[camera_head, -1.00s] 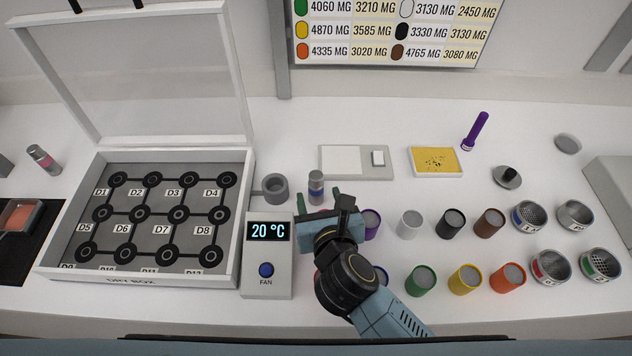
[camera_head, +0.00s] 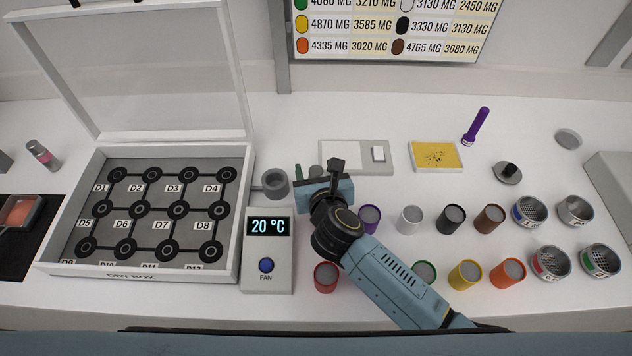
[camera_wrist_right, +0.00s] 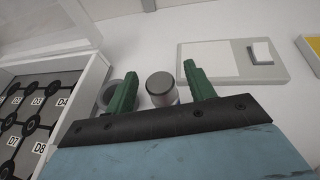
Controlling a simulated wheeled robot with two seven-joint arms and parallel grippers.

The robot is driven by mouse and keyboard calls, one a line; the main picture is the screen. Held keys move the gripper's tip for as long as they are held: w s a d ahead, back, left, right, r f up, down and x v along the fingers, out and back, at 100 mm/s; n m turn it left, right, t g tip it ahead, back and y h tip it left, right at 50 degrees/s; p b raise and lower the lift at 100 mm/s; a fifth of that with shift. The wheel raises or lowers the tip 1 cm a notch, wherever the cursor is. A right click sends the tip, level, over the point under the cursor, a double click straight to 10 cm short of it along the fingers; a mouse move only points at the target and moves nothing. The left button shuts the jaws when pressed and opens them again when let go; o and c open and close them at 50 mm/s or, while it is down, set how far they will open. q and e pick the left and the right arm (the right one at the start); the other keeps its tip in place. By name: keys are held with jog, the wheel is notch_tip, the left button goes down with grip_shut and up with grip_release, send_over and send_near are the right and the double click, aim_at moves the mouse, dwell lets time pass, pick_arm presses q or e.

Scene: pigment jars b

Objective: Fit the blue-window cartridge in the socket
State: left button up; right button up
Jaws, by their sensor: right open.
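The blue-window cartridge shows in the right wrist view as a grey-capped cylinder (camera_wrist_right: 161,84) with a sliver of blue on its side. It stands upright between the green fingers of my right gripper (camera_wrist_right: 160,86), with gaps at both sides. In the head view my right gripper (camera_head: 312,175) hides the cartridge. The gripper is open. The socket, a grey round cup (camera_head: 275,183), is just left of the gripper, behind the fan unit. In the wrist view the socket (camera_wrist_right: 108,93) is partly hidden by the left finger. My left gripper is not in view.
The fan unit (camera_head: 267,262) and open dry box (camera_head: 237,240) are at left. A red jar (camera_head: 326,277) and several other jars are near my right arm. A white scale (camera_head: 375,167) lies behind the gripper.

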jog(key=c, duration=1.1)
